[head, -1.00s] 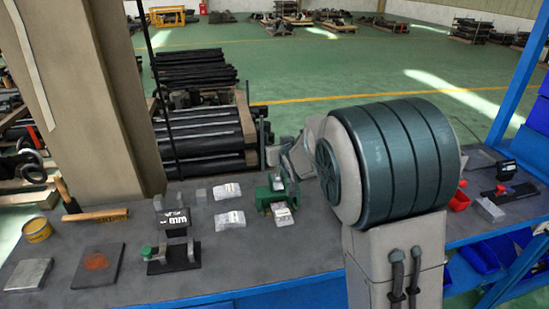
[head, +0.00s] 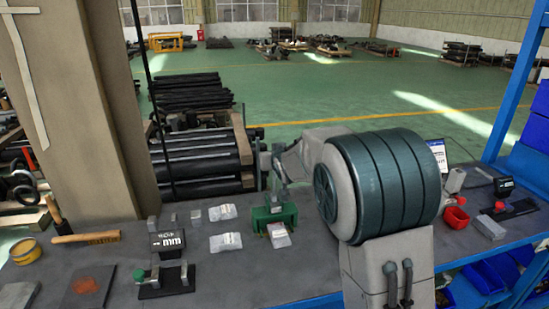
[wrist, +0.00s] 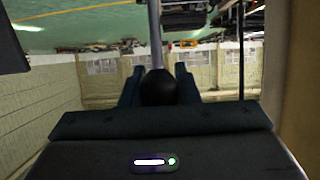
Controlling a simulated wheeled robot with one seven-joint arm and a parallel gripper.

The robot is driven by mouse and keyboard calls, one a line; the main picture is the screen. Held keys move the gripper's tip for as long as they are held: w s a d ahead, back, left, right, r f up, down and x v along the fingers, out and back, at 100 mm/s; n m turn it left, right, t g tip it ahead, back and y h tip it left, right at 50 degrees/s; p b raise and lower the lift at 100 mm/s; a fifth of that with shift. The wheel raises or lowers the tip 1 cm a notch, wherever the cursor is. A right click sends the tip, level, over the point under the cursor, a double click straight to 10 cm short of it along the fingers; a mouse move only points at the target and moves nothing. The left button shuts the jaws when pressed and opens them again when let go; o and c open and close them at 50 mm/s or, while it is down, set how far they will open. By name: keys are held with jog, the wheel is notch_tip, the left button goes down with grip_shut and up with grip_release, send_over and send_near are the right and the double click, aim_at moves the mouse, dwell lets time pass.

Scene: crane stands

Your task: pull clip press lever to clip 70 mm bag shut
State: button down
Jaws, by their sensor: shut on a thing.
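The green clip press (head: 272,216) stands on the grey bench, left of my arm. A clear bag with a white label (head: 279,236) lies at the press's front, its far end against or under the green frame; I cannot tell whether it is clipped. My gripper (head: 279,172) is above the press. In the wrist view my gripper (wrist: 158,75) is shut on the dark round knob of the press lever (wrist: 158,91), a finger on each side. A grey rod runs up from behind the knob. The lever's angle is hard to tell in the head view.
Two other bags (head: 223,212) (head: 225,242) lie left of the press. A dark sign reading "mm" (head: 166,243) and a small fixture with a green knob (head: 165,278) stand further left.

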jog(key=shift+f, duration=0.25)
jog(key=c, duration=1.1)
grip_release()
jog(key=shift+c, duration=0.2)
jog(key=shift+w+f, duration=0.1)
jog(key=shift+w, duration=0.1)
jog(key=shift+s, duration=0.1)
jog(key=b+v, duration=0.2)
jog(key=v, duration=1.1)
jog(key=shift+s+d+r, duration=0.15)
jog(key=shift+s+r, duration=0.15)
